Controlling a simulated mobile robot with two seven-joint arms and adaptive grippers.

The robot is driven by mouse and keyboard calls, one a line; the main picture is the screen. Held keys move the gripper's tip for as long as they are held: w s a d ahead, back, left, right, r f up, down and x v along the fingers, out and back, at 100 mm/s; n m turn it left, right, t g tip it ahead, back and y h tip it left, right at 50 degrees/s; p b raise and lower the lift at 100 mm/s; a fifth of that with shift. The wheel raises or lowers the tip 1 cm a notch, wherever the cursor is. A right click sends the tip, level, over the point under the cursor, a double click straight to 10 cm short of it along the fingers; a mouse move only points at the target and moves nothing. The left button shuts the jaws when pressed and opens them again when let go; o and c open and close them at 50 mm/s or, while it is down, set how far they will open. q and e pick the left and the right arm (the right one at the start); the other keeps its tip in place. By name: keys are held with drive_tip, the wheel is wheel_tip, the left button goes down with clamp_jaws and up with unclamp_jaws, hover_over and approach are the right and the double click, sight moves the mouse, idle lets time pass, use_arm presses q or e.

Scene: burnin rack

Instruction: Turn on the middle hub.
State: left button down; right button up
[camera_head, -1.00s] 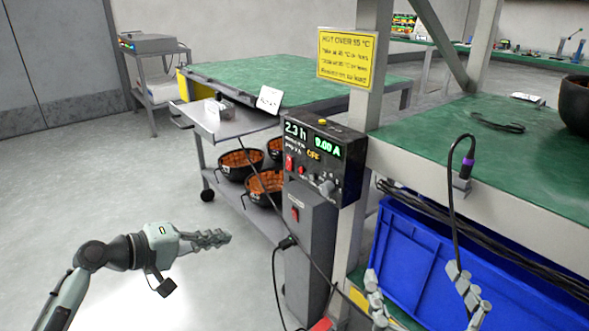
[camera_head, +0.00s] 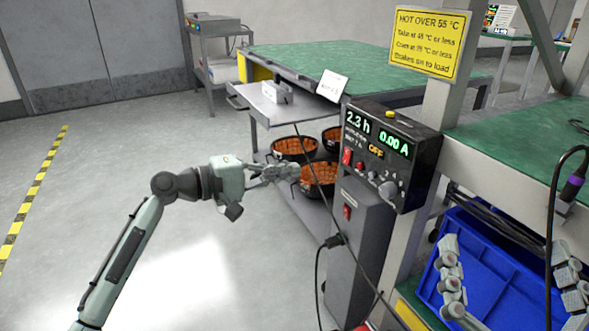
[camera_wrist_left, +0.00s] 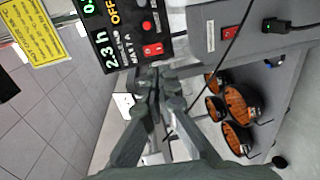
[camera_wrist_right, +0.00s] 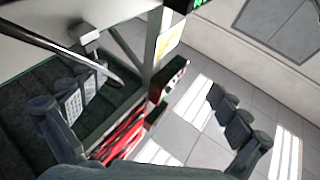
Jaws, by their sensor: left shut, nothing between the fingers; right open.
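No part that I can tell to be a middle hub shows. A black control box (camera_head: 395,160) on the rack post reads 2.3 h, 0.00 A and OFF. It has a red rocker switch (camera_head: 347,156), also in the left wrist view (camera_wrist_left: 152,50). A grey box (camera_head: 358,235) below carries another red switch (camera_head: 347,212), also in the left wrist view (camera_wrist_left: 228,31). My left gripper (camera_head: 293,171) is shut and empty, left of the boxes and apart from them; it also shows in the left wrist view (camera_wrist_left: 153,76). My right gripper (camera_head: 508,246) is open and empty.
A blue crate (camera_head: 495,272) stands under the green rack shelf (camera_head: 520,140). A black cable (camera_head: 551,210) hangs near my right gripper. Bowls with orange contents (camera_head: 318,178) sit on the cart's lower shelf behind my left gripper. A yellow sign (camera_head: 430,45) hangs on the post.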

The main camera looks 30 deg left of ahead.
use_arm(q)
approach(345, 163)
drive_tip(key=x, duration=0.5)
drive_tip(key=shift+w+d+b, duration=0.15)
drive_tip(key=shift+b, duration=0.15)
drive_tip(key=shift+w+d, duration=0.35)
drive_tip(key=shift+w, duration=0.15)
drive_tip(key=shift+w+d, duration=0.1)
use_arm(e)
drive_tip(key=shift+s+d+r+t, duration=0.1)
drive_tip(key=shift+d+r+t, duration=0.15)
drive_tip(key=shift+r+t, duration=0.4)
use_arm(q)
drive_tip(key=shift+f, duration=0.1)
use_arm(e)
drive_tip(key=shift+f, duration=0.1)
use_arm(q)
drive_tip(key=shift+w+d+f+t+h+b, duration=0.2)
drive_tip(key=shift+f+t+h+b, duration=0.15)
drive_tip(key=shift+b, duration=0.85)
drive_tip(key=shift+r+p, duration=0.25)
drive_tip(key=shift+p, duration=0.05)
use_arm(e)
drive_tip(key=s+r+t, duration=0.1)
drive_tip(key=s+d+r+t, duration=0.1)
drive_tip(key=r, duration=0.1)
drive_tip(key=shift+s+d+t, duration=0.1)
drive_tip(key=shift+d+t, duration=0.05)
drive_tip(key=shift+t, duration=0.1)
